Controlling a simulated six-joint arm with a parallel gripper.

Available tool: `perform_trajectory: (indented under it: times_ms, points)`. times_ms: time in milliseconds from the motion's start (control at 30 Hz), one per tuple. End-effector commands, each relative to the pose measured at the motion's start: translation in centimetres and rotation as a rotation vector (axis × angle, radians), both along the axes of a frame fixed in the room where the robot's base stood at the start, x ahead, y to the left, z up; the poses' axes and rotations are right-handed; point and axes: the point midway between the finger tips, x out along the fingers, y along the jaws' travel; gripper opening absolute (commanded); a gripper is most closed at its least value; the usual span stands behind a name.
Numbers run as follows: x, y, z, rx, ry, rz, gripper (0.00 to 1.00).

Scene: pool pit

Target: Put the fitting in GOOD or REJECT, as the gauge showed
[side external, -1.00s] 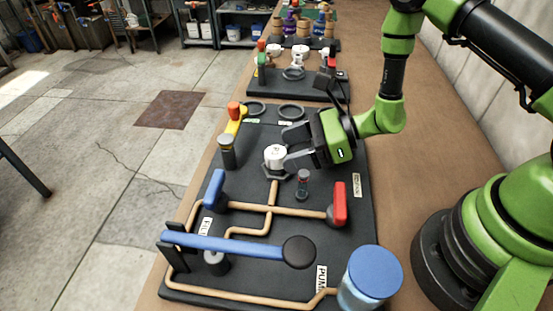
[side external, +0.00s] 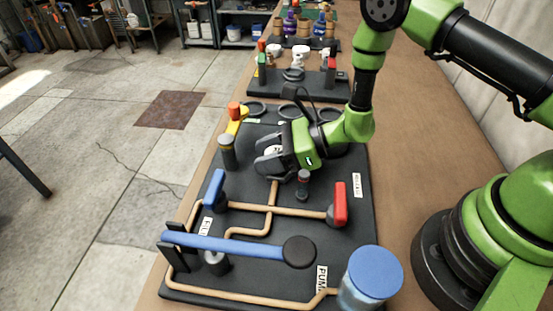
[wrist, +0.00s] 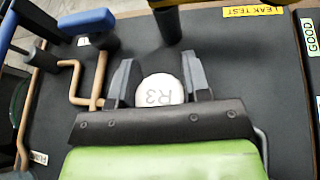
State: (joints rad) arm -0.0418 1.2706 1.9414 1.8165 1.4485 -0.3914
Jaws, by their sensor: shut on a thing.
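In the side view only a sliver of the fitting (side external: 273,150) shows past my gripper. My gripper (side external: 262,157) is shut on it, over the middle of the black board. Whether the fitting is clear of its seat is hidden. A green GOOD label (wrist: 311,33) is at the right edge of the wrist view. In the side view dark rings lie behind my gripper, one at the left (side external: 255,108) and one in the middle (side external: 290,111). I cannot read a REJECT label.
A small post (side external: 303,180), blue valve handle (side external: 215,188), red valve handle (side external: 340,204), long blue pump lever (side external: 235,245) and blue-lidded cylinder (side external: 372,275) stand in front.

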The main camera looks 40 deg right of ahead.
Motion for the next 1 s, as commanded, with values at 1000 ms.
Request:
perform_trajectory:
  times_ms: [1000]
  points:
    - [0.1,0.0,10.0,0.000,-0.005,0.000,0.15]
